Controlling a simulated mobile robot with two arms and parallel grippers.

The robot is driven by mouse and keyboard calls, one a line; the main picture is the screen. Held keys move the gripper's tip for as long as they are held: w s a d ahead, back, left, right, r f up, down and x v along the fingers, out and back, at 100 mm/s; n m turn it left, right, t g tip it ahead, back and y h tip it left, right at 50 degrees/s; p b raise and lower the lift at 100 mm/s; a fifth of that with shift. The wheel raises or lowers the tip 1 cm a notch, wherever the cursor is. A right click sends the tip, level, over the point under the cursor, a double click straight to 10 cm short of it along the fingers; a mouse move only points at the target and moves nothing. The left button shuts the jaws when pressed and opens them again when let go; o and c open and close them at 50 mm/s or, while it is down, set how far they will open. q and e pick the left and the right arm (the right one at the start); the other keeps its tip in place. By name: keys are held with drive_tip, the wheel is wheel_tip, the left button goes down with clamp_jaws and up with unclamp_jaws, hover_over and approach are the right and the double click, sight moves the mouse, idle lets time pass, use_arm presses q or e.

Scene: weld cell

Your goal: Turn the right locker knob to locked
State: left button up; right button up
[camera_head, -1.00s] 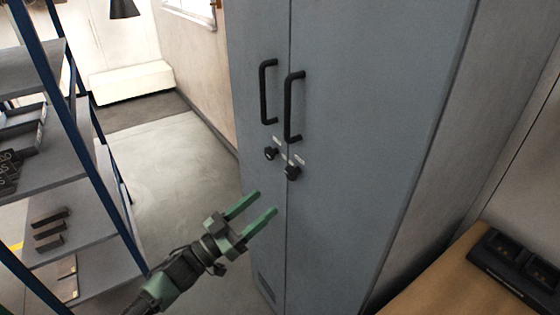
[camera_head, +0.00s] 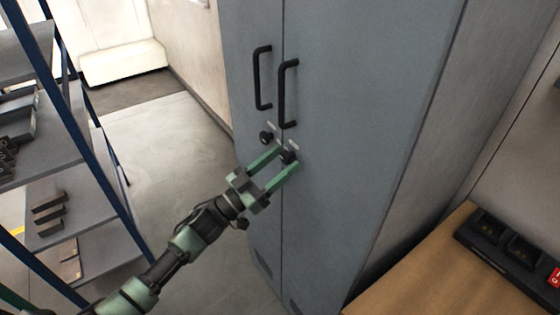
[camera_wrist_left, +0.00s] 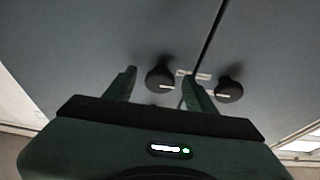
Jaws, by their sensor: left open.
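The grey locker (camera_head: 345,110) has two doors, each with a black handle and a small black knob. The right locker knob (camera_head: 289,157) is just right of the door seam, partly hidden by my left gripper (camera_head: 288,158). This gripper is open, its green fingers reaching to either side of the knob. In the left wrist view the right knob (camera_wrist_left: 160,77) shows between the fingers, with a short pale mark on it. I cannot tell whether the fingers touch it. The left locker knob (camera_head: 266,137) is outside the fingers, and also shows in the left wrist view (camera_wrist_left: 229,88).
The black door handles (camera_head: 288,92) stand out above the knobs. A blue-framed shelf (camera_head: 75,190) with several dark parts stands at the left. A wooden bench (camera_head: 425,275) with a dark charger-like unit (camera_head: 510,250) is at lower right. Floor between shelf and locker is clear.

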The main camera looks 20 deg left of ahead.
use_arm(q)
clamp_jaws()
